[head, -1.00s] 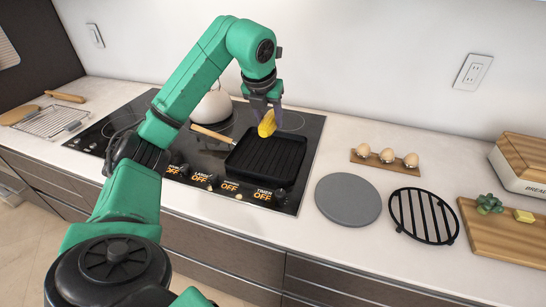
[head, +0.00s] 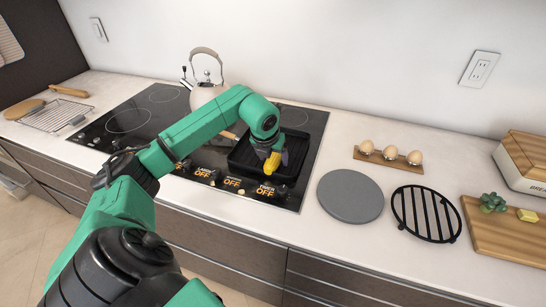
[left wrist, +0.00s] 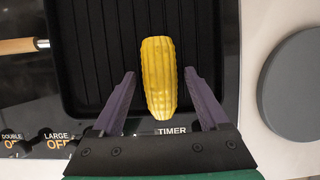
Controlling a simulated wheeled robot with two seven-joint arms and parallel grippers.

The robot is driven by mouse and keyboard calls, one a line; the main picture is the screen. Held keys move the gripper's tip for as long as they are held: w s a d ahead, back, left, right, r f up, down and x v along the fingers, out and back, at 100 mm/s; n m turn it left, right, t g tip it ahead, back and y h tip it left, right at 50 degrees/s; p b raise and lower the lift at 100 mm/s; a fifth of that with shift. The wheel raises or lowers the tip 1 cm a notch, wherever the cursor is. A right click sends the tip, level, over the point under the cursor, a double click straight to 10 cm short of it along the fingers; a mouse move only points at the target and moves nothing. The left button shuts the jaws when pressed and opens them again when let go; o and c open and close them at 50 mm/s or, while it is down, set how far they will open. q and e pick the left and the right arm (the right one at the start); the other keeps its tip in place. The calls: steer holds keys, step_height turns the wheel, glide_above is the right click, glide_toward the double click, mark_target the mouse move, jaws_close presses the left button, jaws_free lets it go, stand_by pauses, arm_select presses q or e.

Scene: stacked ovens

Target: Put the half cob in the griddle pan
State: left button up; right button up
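The half cob (head: 272,162) is yellow and shows just below my left gripper (head: 277,154), over the front part of the black griddle pan (head: 243,155). In the left wrist view the half cob (left wrist: 158,75) lies lengthwise between the two purple fingers of my left gripper (left wrist: 159,73), with a gap on each side, so the gripper is open. The cob's near end overlaps the front rim of the ribbed griddle pan (left wrist: 95,60). I cannot tell whether the cob touches the pan. My right gripper is out of view.
The pan stands on a black cooktop (head: 125,120) with a kettle (head: 207,92) behind it. To the right are a grey round mat (head: 350,196), a black trivet (head: 425,214), an egg holder with eggs (head: 388,160) and a cutting board (head: 500,235). A wire rack (head: 55,116) lies left.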

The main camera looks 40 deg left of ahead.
arm_select(q)
steer(key=b+v, duration=0.1)
steer(key=v, duration=1.1)
steer(key=shift+r, duration=0.1)
